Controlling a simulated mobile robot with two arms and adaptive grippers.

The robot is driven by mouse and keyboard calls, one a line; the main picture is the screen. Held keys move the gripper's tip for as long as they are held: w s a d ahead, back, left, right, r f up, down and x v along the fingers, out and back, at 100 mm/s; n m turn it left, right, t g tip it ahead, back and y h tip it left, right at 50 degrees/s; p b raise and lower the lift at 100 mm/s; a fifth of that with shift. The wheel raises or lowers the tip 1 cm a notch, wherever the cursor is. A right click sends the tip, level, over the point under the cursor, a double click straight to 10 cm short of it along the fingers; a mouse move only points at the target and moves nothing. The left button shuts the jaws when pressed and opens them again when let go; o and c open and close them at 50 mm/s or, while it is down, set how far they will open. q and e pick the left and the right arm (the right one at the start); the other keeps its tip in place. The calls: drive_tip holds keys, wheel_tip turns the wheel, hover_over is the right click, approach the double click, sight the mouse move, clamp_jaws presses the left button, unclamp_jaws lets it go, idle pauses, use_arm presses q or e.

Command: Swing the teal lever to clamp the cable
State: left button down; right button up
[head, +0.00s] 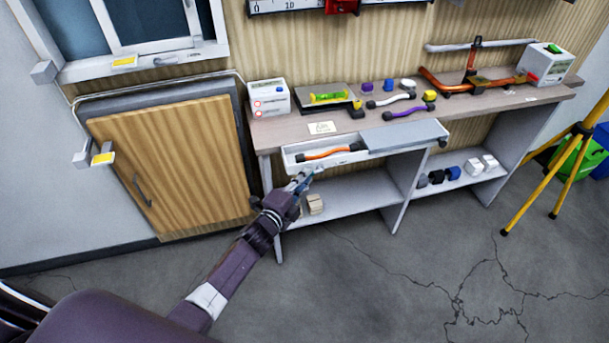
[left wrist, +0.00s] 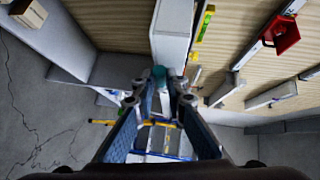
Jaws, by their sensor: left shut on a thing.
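My left gripper (head: 314,173) is at the front edge of a white shallow tray (head: 372,159) that sticks out below the bench top. In the left wrist view its two fingers (left wrist: 158,88) reach forward, closed on a small teal piece, the teal lever (left wrist: 158,72), at their tips. Most of the lever is hidden by the fingers; in the head view it is too small to make out. An orange cable with dark ends (head: 330,152) lies in the left part of the tray. My right gripper is in neither view.
The bench top (head: 290,130) holds a white box (head: 268,98), a white cable (head: 390,99), a purple cable (head: 408,109) and an orange frame. The shelf below holds small blocks (head: 315,204). A yellow tripod (head: 545,178) stands right. The floor in front is clear.

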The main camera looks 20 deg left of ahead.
use_arm(q)
drive_tip(key=c, duration=2.2)
unclamp_jaws()
drive_tip(key=shift+c, duration=0.2)
drive_tip(key=v, duration=1.2)
